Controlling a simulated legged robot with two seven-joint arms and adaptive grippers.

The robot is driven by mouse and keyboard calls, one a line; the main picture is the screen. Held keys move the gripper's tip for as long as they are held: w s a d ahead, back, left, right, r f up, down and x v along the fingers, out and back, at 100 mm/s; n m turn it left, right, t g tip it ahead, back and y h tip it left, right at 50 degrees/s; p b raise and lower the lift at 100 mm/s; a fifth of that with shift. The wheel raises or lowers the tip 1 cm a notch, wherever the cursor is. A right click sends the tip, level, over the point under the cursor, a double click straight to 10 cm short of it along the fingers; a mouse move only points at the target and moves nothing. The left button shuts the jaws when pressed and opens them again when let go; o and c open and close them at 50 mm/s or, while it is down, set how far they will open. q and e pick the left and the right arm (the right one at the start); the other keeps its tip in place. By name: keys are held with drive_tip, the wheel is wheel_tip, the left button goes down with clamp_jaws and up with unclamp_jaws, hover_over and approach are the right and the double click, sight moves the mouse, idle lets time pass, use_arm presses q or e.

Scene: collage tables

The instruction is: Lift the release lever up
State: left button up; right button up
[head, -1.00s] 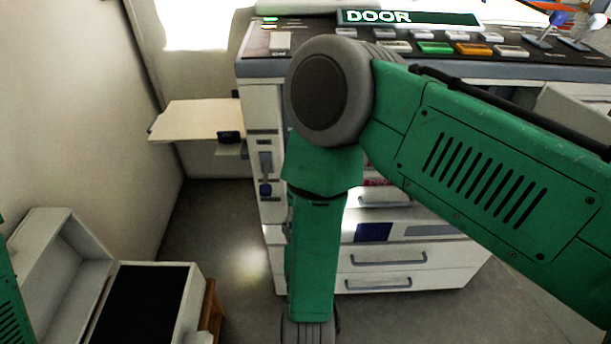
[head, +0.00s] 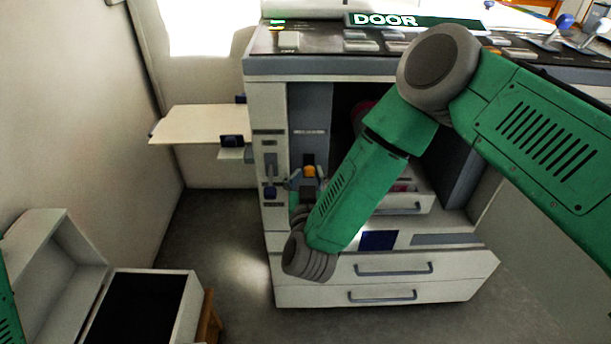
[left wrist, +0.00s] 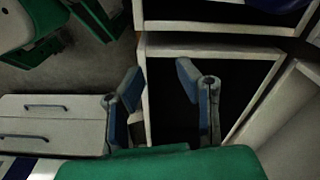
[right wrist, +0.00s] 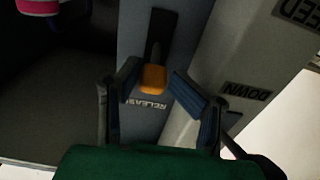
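The release lever has an orange handle (head: 309,171) on a dark slot in the grey panel just inside the machine's open front. In the right wrist view the orange handle (right wrist: 153,80) sits beside an upside-down RELEASE label (right wrist: 146,104). My right gripper (head: 307,182) is open at the lever, and in the right wrist view its fingertips (right wrist: 155,77) stand on either side of the handle. I cannot tell whether either finger touches it. My left gripper (left wrist: 158,75) is open and empty in the left wrist view, over a white-rimmed box with a dark inside.
Left of the release lever, a second lever with a blue knob (head: 270,192) is on the white front post. A side tray (head: 200,124) sticks out left. Drawers (head: 392,270) are below, and a white box with a black top (head: 140,305) stands at lower left.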

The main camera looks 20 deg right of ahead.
drive_tip(key=shift+o, duration=0.5)
drive_tip(key=shift+w+d+r, duration=0.1)
drive_tip(key=shift+w+d, duration=0.3)
drive_tip(key=shift+d, duration=0.25)
drive_tip(key=c, duration=0.7)
drive_tip(key=shift+a+r, duration=0.1)
drive_tip(key=shift+a, duration=0.1)
drive_tip(key=shift+c, duration=0.3)
drive_tip(key=shift+d+r+p, duration=0.1)
drive_tip(key=shift+r+p, duration=0.15)
drive_tip(key=shift+p, duration=0.25)
drive_tip(key=shift+w+d+r+g+p, duration=0.15)
drive_tip(key=shift+g+p, duration=0.35)
drive_tip(key=shift+p, duration=0.5)
drive_tip(key=shift+c, duration=0.2)
use_arm(q)
drive_tip(key=r, duration=0.2)
drive_tip(key=shift+d+r, duration=0.25)
drive_tip(key=shift+r, duration=0.15)
use_arm(e)
drive_tip(key=shift+f, duration=0.2)
clamp_jaws()
use_arm(q)
drive_tip(key=shift+w, duration=0.1)
